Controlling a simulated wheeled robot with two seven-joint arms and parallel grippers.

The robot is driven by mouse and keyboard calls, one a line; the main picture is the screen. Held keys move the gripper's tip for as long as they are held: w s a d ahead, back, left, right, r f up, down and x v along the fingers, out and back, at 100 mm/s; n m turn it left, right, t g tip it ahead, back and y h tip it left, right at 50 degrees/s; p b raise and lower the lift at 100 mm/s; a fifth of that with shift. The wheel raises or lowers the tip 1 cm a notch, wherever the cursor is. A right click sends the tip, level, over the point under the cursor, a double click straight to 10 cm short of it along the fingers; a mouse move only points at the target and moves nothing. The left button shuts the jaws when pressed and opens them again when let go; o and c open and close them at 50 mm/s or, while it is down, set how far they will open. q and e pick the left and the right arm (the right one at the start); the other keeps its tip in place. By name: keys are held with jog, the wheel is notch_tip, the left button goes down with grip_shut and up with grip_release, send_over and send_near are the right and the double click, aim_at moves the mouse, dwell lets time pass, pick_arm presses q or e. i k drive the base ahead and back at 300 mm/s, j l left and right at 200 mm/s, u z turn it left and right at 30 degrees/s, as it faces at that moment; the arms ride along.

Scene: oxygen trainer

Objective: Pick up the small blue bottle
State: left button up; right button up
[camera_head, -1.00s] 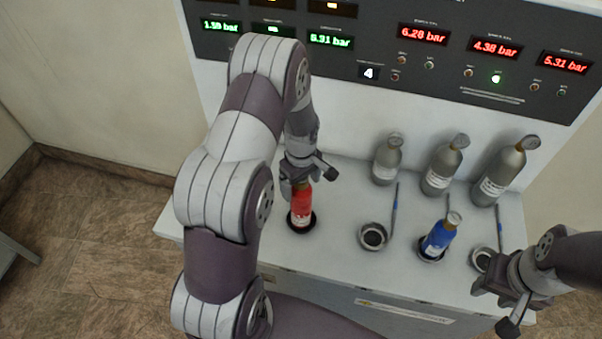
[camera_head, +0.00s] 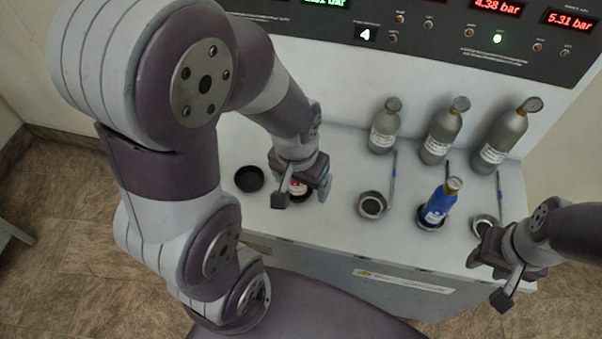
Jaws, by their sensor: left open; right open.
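The small blue bottle (camera_head: 438,207) stands in a dark round holder on the white bench, right of the middle, with a gauge on its top. My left gripper (camera_head: 301,196) is open and points down over the red bottle (camera_head: 298,188), which is mostly hidden beneath it. It is well to the left of the blue bottle. My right gripper (camera_head: 490,278) is open at the bench's front right edge, below and to the right of the blue bottle, and not touching it.
Three grey bottles (camera_head: 384,127) of rising size stand at the back of the bench (camera_head: 330,226). Empty round holders (camera_head: 371,205) lie beside the blue bottle, partly behind my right gripper, and at the left (camera_head: 249,179). A panel (camera_head: 470,32) with displays rises behind.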

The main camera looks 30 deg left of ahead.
aim_at(443, 198)
jog(key=i+l+u, duration=0.15)
jog(key=l, duration=0.45)
jog(key=l+u, duration=0.2)
jog(key=l, duration=0.4)
jog(key=i+l+u, duration=0.15)
jog(key=l, duration=0.5)
